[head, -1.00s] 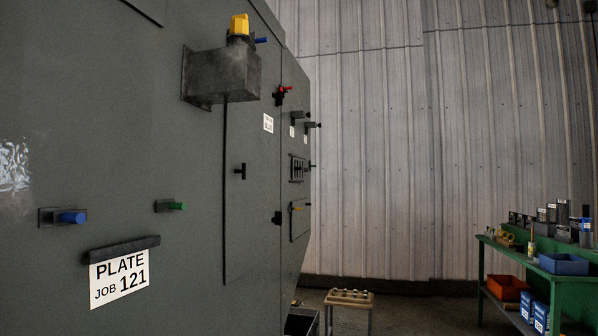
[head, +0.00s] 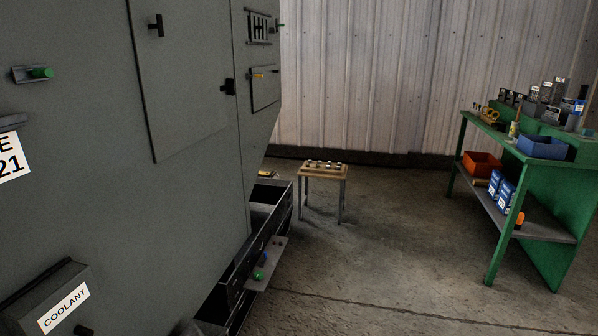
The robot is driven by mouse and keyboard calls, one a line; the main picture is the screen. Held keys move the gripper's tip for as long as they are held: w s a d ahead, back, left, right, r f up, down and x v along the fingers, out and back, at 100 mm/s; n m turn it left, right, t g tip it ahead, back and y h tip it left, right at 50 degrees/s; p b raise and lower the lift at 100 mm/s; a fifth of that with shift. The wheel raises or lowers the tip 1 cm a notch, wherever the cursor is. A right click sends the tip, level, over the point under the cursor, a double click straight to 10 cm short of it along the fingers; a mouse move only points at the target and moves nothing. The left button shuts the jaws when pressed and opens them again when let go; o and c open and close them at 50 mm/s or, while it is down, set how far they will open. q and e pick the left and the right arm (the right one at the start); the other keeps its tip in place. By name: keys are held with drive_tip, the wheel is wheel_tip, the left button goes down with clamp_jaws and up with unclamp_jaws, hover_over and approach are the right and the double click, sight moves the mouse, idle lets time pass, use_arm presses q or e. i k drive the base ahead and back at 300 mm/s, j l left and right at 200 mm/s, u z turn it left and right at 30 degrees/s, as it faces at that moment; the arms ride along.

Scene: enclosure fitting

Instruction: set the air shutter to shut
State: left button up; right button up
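A dark slotted vent (head: 259,27) is on the grey enclosure (head: 180,190), high on its far part, and looks like the air shutter. Its slots show as dark vertical bars, but it is too small and oblique to tell its setting. Neither of my grippers shows in the head view.
A small wooden-topped stool (head: 324,171) with several small parts stands beyond the enclosure. Open dark drawers (head: 268,194) and a ledge with green and blue knobs (head: 262,268) jut out low. A green workbench (head: 545,190) stands right; the floor between is clear.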

sight(269, 31)
drive_tip(key=i+l+z, duration=0.2)
drive_tip(key=i, duration=0.5)
drive_tip(key=i+l+z, duration=0.25)
drive_tip(key=i, duration=0.5)
drive_tip(key=i+u, duration=0.3)
drive_tip(key=i, duration=0.4)
drive_tip(key=i+l+u, duration=0.25)
drive_tip(key=i, duration=0.45)
drive_tip(key=i+j, duration=0.05)
drive_tip(key=j, duration=0.05)
